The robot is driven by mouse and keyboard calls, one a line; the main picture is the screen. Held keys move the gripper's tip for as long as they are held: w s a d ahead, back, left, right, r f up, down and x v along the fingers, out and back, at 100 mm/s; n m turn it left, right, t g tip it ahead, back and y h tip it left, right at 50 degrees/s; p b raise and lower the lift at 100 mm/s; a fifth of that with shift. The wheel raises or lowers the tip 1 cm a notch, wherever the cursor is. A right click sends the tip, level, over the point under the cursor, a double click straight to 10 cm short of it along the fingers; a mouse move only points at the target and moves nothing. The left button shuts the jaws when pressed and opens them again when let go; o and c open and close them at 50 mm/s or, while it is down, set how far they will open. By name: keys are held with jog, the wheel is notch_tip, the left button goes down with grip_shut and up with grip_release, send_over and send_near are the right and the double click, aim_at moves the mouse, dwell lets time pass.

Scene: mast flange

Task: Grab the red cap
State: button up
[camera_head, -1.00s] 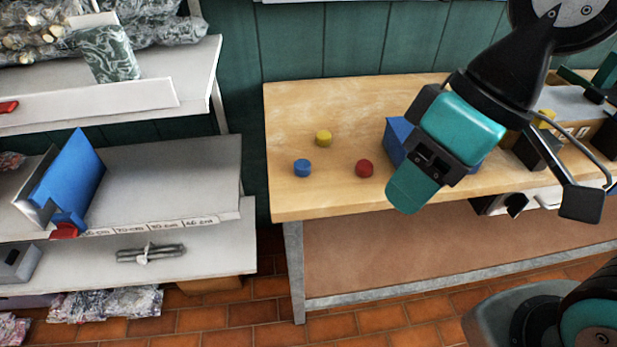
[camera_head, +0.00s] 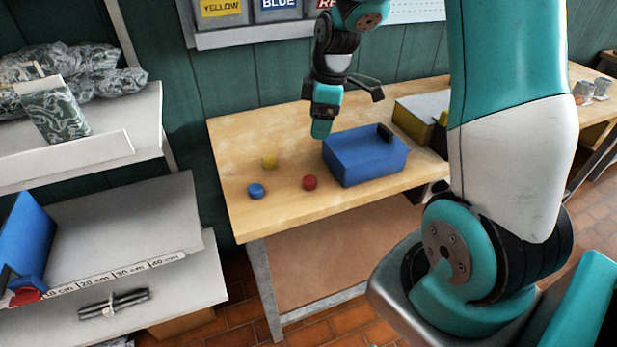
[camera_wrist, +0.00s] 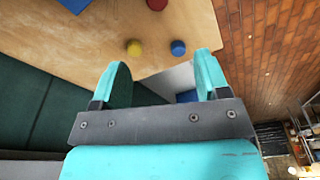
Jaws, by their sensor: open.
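The red cap (camera_head: 309,182) stands on the wooden workbench, just left of a blue box. It also shows at the top edge of the wrist view (camera_wrist: 157,4), partly cut off. A yellow cap (camera_head: 269,162) and a blue cap (camera_head: 256,191) stand to its left; the yellow cap (camera_wrist: 134,47) and the blue cap (camera_wrist: 178,48) appear beyond my fingers in the wrist view. My gripper (camera_head: 321,130) is above the bench, up and slightly right of the red cap in the head view. In the wrist view my gripper (camera_wrist: 160,75) is open, with nothing between its fingers.
The blue box (camera_head: 365,160) stands close to the right of the red cap on the workbench (camera_head: 235,135). A white-and-yellow box (camera_head: 420,115) is farther right. Grey shelves (camera_head: 120,225) stand left of the bench. The bench's left end is mostly clear.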

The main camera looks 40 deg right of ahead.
jog(key=p, duration=0.1)
send_over(310, 179)
notch_tip(310, 179, down, 12)
jog(key=shift+s+d+r, duration=0.1)
jog(key=shift+s+d, duration=0.05)
jog(key=shift+w+f+p, duration=0.2)
jog(key=shift+f+p, duration=0.8)
jog(key=shift+f, duration=1.7)
jog(key=shift+c, duration=0.3)
jog(key=c, duration=0.9)
